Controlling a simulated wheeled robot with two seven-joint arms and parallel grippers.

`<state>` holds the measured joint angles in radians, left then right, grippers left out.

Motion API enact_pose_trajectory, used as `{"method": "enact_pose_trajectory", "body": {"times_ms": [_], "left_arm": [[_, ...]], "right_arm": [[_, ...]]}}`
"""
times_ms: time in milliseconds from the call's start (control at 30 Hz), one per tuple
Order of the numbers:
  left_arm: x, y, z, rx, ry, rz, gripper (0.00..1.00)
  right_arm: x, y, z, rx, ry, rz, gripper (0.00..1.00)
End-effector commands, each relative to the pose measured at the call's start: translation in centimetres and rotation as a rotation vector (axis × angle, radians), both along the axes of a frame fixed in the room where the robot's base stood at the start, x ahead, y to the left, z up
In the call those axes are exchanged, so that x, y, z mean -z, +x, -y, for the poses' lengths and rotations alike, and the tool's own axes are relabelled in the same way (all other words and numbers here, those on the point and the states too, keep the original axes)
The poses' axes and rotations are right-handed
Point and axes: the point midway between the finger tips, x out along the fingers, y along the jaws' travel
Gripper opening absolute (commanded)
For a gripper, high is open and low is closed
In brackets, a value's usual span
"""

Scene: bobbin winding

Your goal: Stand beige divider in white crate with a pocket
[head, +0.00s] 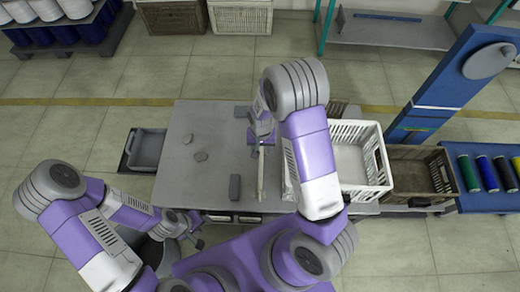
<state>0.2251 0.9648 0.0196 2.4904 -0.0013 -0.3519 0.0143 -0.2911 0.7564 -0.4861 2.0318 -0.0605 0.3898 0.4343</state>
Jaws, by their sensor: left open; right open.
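A thin, pale beige strip, which looks like the divider (261,175), is on the grey table, just left of the white crate. My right gripper (261,142) is open over its far end; I cannot tell whether they touch. The white crate (378,158) with slatted walls is on the right of the table, partly hidden by my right arm. Its floor looks bare where it shows, and I cannot make out the pocket. My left gripper (192,232) is open and empty near the front edge of the table, away from the divider.
A brown crate (437,170) stands right of the white one, with several coloured spools (487,172) beyond. A grey tray (146,150) is at the table's left edge.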

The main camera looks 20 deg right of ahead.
Motion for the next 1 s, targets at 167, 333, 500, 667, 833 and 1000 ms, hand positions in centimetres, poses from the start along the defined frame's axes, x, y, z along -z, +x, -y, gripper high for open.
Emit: {"method": "enact_pose_trajectory", "body": {"times_ms": [167,333,500,667,833,1000], "left_arm": [[0.7,0.0,0.0,0.0,0.0,0.0,0.43],[1.7,0.0,0.0,0.0,0.0,0.0,0.43],[3.5,0.0,0.0,0.0,0.0,0.0,0.43],[5.3,0.0,0.0,0.0,0.0,0.0,0.43],[6.7,0.0,0.0,0.0,0.0,0.0,0.43],[7.5,0.0,0.0,0.0,0.0,0.0,0.43]], "right_arm": [[0.8,0.0,0.0,0.0,0.001,0.0,0.47],[2.0,0.0,0.0,0.0,0.0,0.0,0.47],[4.0,0.0,0.0,0.0,0.0,0.001,0.47],[6.2,0.0,0.0,0.0,0.0,0.001,0.47],[8.2,0.0,0.0,0.0,0.0,0.0,0.47],[9.2,0.0,0.0,0.0,0.0,0.001,0.47]]}}
